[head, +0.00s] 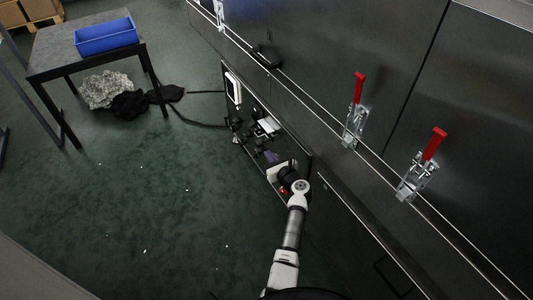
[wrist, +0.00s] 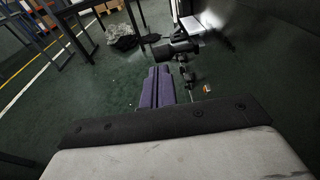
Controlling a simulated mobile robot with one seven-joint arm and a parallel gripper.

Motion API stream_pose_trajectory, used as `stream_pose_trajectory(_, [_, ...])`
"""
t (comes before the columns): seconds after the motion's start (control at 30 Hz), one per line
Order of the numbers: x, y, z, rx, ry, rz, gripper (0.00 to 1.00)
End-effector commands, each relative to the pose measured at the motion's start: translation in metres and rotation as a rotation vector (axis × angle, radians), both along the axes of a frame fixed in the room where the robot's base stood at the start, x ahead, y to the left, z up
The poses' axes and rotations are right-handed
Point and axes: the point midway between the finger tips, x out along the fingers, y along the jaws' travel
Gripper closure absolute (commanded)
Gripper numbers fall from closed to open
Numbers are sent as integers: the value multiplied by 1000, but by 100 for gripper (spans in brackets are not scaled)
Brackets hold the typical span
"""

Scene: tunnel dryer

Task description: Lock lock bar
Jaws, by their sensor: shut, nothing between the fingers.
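Two toggle clamps with upright red handles, a nearer one (head: 417,168) and a farther one (head: 355,115), are fixed along a seam of the dark steel dryer wall (head: 330,45). A third clamp (head: 219,12) is cut by the top edge. I cannot tell which part is the lock bar. My gripper (head: 270,157) is low beside the wall, left of and apart from the two near clamps. In the wrist view its purple fingers (wrist: 157,88) are shut and empty. A black cylindrical part (wrist: 176,50) lies just beyond them.
A black handle (head: 266,57) sits on the wall. A white box (head: 233,88) is mounted low on its side. A table (head: 55,45) with a blue bin (head: 106,37) stands back left, with grey and black cloth heaps (head: 105,88) near its legs. The green floor (head: 150,200) is mostly clear.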

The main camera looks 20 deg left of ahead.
Motion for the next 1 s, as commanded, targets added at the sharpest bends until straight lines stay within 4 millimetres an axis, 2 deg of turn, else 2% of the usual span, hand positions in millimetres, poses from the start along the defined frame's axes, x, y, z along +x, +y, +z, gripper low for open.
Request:
stream_pose_trajectory(0.03, [-9, -13, 1, -5, 2, -4, 100])
stream_pose_trajectory(0.1, [-19, -25, 3, -5, 2, -4, 100])
stream_pose_trajectory(0.4, [-51, -62, 10, -3, 2, -2, 100])
stream_pose_trajectory(0.6, [-56, -68, 12, -2, 2, -2, 100])
stream_pose_trajectory(1.0, [-56, -68, 12, -2, 3, -1, 100])
